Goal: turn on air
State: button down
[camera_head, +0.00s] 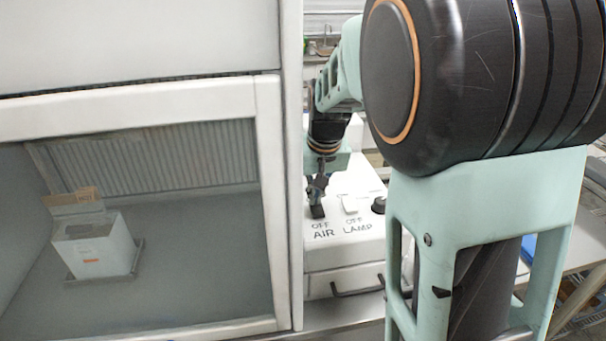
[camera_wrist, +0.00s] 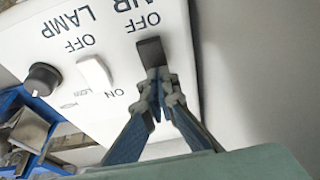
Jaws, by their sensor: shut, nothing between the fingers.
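The white control box (camera_head: 345,250) carries a black rocker switch (camera_head: 317,212) labelled AIR, with OFF printed beside it. The black switch also shows in the wrist view (camera_wrist: 152,52), next to its OFF marking. My gripper (camera_head: 317,187) is shut and empty, over the AIR switch. In the wrist view my gripper's fingertips (camera_wrist: 160,80) are together at the end of the black switch away from OFF. They overlap its edge in the picture; I cannot tell whether they touch. The ON mark on this side is hidden by the fingers.
A white LAMP switch (camera_wrist: 95,70) and a black knob (camera_wrist: 43,79) sit beside the AIR switch. A glass-fronted cabinet (camera_head: 268,190) stands close on the left, with a white box (camera_head: 95,255) inside. A drawer handle (camera_head: 355,289) is below.

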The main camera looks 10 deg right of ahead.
aim_at(316, 208)
jog(key=shift+w+g+p, duration=0.2)
jog(key=shift+g+p, duration=0.1)
jog(key=shift+p, duration=0.15)
jog(key=shift+f, duration=0.2)
jog(key=shift+s, duration=0.1)
jog(key=shift+s+b, duration=0.15)
jog(key=shift+b, duration=0.15)
jog(key=shift+s+r, duration=0.2)
jog(key=shift+s, duration=0.4)
jog(key=shift+r+p, duration=0.45)
jog(key=shift+r, duration=0.1)
notch_tip(316, 208, up, 13)
jog(key=p, duration=0.1)
